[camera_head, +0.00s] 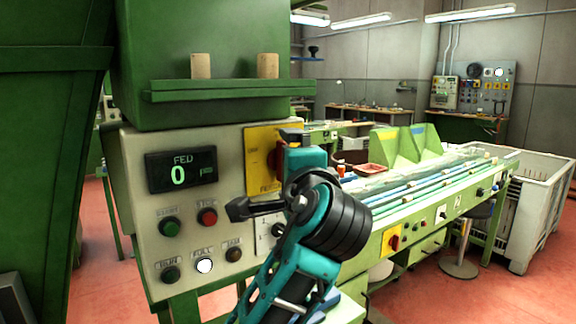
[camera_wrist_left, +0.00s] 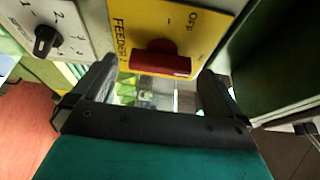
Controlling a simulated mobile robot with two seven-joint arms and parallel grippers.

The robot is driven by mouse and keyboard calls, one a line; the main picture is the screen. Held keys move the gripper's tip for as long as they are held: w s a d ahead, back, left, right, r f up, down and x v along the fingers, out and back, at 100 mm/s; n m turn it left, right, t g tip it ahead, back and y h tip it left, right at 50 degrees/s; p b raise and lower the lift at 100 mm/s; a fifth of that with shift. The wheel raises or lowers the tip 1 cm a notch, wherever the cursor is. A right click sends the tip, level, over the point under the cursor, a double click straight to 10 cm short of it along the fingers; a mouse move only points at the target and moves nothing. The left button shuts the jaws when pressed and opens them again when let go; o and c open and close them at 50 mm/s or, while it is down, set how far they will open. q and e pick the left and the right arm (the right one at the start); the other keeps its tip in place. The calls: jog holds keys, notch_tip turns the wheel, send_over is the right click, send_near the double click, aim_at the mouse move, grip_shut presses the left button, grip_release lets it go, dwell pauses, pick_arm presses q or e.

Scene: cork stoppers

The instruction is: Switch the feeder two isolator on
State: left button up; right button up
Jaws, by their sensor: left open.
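A yellow isolator plate (camera_head: 262,140) is mounted on the right part of the beige control panel. The plate (camera_wrist_left: 130,12) also shows in the left wrist view, with the words OFF and FEEDER; I cannot read its number surely. Its red handle (camera_wrist_left: 160,62) lies across the wrist picture, upright on the panel; in the head view my gripper partly covers it. My left gripper (camera_head: 262,172) is open in front of the plate. In the wrist view my left gripper (camera_wrist_left: 158,80) has its fingers apart, one on each side of the handle, without visible grip. My right gripper is not in view.
A white plate with a black selector knob (camera_wrist_left: 45,40) is beside the yellow plate. A counter display (camera_head: 180,170) reads 0, above several buttons. Two corks (camera_head: 200,66) stand on a green ledge. Another yellow plate with a red handle (camera_head: 394,242) is on the green conveyor bench.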

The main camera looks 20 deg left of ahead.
pick_arm(q)
jog(key=v, duration=1.1)
jog(key=shift+s+b, duration=0.25)
jog(key=shift+b, duration=0.2)
